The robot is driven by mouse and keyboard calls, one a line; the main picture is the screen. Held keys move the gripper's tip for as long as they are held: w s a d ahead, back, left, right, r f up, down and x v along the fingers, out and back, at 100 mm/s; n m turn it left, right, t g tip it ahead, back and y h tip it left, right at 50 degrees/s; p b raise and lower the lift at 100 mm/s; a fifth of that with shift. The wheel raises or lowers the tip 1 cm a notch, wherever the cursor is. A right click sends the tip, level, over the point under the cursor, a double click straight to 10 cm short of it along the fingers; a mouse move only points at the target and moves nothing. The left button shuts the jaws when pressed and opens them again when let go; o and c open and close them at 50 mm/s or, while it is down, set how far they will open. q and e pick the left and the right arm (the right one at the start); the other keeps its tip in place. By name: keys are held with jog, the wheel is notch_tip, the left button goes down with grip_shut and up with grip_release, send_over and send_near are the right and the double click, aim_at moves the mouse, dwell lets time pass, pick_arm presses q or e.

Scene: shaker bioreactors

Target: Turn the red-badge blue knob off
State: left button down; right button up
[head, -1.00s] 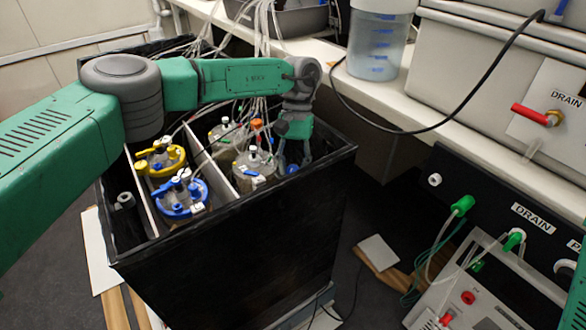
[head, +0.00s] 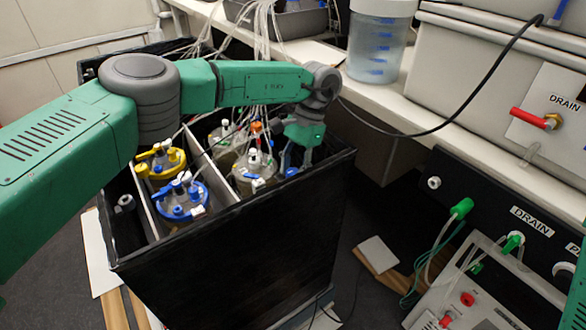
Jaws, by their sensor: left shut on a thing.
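My left gripper (head: 296,162) reaches down into the right part of the black box (head: 230,270), near its right inner wall. It is shut, with a small blue knob (head: 291,172) at its fingertips. The fingers hide part of the knob, and I cannot make out a red badge on it or which way it is turned. A glass vessel with a clear lid (head: 254,163) stands just left of the gripper. My right gripper is not in view.
A vessel with a blue ring (head: 181,205) and one with a yellow ring (head: 161,163) stand left of a white divider. Tubes hang into the box from behind. A bench with a clear bottle (head: 376,45) and a red-handled drain valve (head: 531,117) lie to the right.

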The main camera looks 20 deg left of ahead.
pick_arm(q)
jog(key=shift+w+r, duration=0.1)
jog(key=shift+w, duration=0.05)
jog(key=c, duration=1.4)
grip_release()
jog(key=shift+o, duration=0.7)
jog(key=v, duration=0.7)
jog(key=shift+w+d, duration=0.15)
jog(key=shift+r, duration=0.1)
